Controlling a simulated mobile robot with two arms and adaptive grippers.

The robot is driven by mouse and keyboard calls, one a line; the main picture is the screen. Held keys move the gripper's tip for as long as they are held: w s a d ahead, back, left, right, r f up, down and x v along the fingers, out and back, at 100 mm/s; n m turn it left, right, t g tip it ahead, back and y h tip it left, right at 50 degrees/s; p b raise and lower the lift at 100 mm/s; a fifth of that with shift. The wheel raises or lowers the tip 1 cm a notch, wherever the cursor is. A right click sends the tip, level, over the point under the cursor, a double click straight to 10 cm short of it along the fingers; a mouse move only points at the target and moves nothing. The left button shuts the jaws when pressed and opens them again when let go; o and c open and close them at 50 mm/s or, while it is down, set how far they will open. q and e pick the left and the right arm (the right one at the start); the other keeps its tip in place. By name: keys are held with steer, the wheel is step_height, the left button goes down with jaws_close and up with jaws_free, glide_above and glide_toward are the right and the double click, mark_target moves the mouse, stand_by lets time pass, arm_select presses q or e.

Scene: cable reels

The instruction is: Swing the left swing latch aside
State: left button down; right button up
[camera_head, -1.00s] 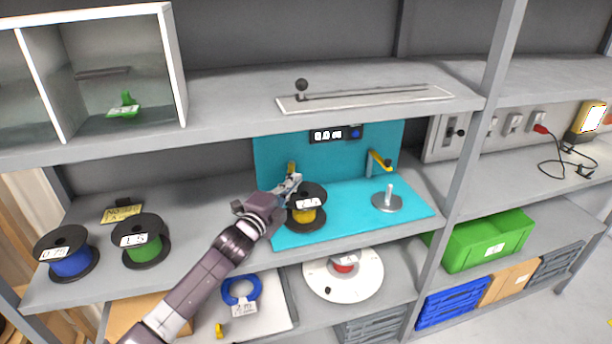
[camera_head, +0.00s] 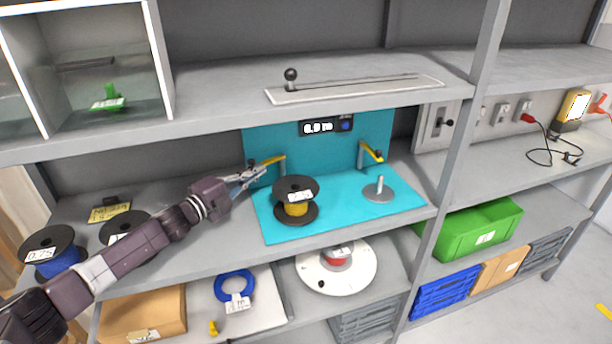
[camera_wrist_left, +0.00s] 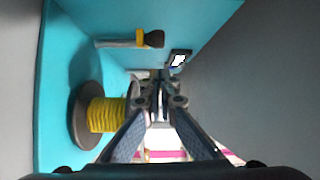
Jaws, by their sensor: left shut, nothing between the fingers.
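The left swing latch (camera_head: 270,160) is a yellow arm on a grey post at the back of the teal station. In the head view its arm points left, its outer end close to my left gripper (camera_head: 260,171). My left gripper is shut and empty, its tips just in front of and below the arm; I cannot tell whether they touch. In the left wrist view a yellow latch with a dark end (camera_wrist_left: 150,39), apparently the left one, shows above the closed fingers (camera_wrist_left: 160,82). The right latch (camera_head: 372,152) is angled forward. My right gripper is not in view.
A yellow-wire reel (camera_head: 296,200) stands right of my gripper. A metal spindle (camera_head: 379,190) is on the mat (camera_head: 340,212). A display (camera_head: 325,127) is behind. The upper shelf (camera_head: 220,115) hangs overhead. A blue reel (camera_head: 50,252) and another reel stand left, partly behind my arm.

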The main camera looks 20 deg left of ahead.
arm_select(q)
steer(key=a, duration=0.1)
steer(key=a+b, duration=0.1)
steer(key=a, duration=0.1)
steer(key=shift+w+a+r, duration=0.15)
steer(key=shift+w, duration=0.25)
